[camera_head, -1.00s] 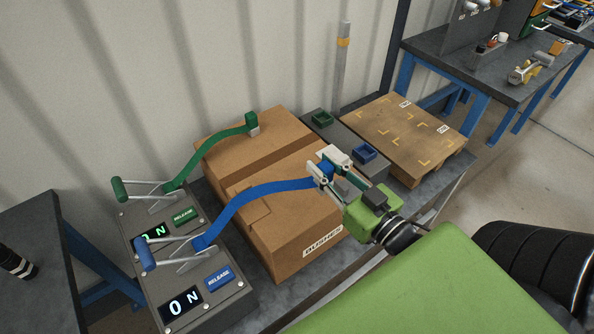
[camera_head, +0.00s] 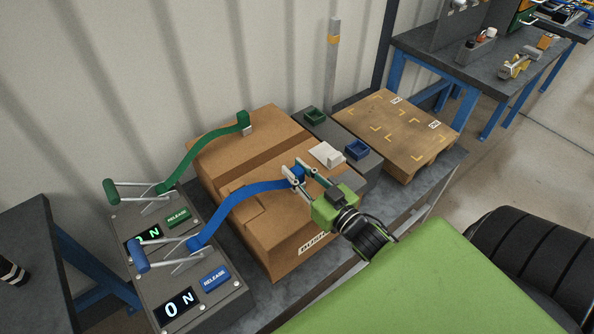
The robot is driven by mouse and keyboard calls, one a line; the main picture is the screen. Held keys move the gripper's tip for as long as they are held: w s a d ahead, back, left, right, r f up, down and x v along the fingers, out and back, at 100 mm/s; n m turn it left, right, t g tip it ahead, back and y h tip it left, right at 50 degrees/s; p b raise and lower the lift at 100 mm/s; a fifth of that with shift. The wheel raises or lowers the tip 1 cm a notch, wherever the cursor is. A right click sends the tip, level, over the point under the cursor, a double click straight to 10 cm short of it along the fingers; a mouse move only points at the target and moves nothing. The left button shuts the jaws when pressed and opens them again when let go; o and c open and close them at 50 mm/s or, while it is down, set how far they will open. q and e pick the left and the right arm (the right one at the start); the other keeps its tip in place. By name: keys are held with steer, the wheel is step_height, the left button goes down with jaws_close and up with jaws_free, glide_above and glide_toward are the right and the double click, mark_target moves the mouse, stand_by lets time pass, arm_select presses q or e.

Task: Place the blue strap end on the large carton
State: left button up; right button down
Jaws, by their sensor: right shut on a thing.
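My right gripper (camera_head: 300,176) is shut on the blue strap end (camera_head: 298,173), above the right part of the near carton's top. The blue strap (camera_head: 235,200) arches from its ratchet over the near carton (camera_head: 265,228). This brown carton carries a partly hidden label and looks like the larger of the two. I cannot tell whether the strap end touches it. A white block (camera_head: 326,155) sits at the carton's right end, just beyond the fingers. The far carton (camera_head: 245,135) has a green strap (camera_head: 195,158) with its end at the carton's top. My left gripper is out of view.
A console (camera_head: 185,265) with ratchet levers, release buttons and displays stands at left; the near display reads 0 N. Right of the cartons is a grey block with green (camera_head: 315,116) and blue (camera_head: 357,149) sockets.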

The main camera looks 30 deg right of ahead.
steer(key=shift+f, duration=0.1)
steer(key=c, duration=1.8)
jaws_free()
steer(key=shift+r, duration=0.25)
steer(key=shift+s+d+b, duration=0.15)
steer(key=shift+s+b, duration=0.05)
steer(key=shift+s, duration=1.8)
steer(key=shift+s+d+b, duration=0.2)
steer(key=shift+s, duration=1.85)
steer(key=shift+s+d+b, duration=0.15)
steer(key=shift+s+b, duration=0.05)
steer(key=shift+s, duration=1.8)
steer(key=shift+f, duration=0.1)
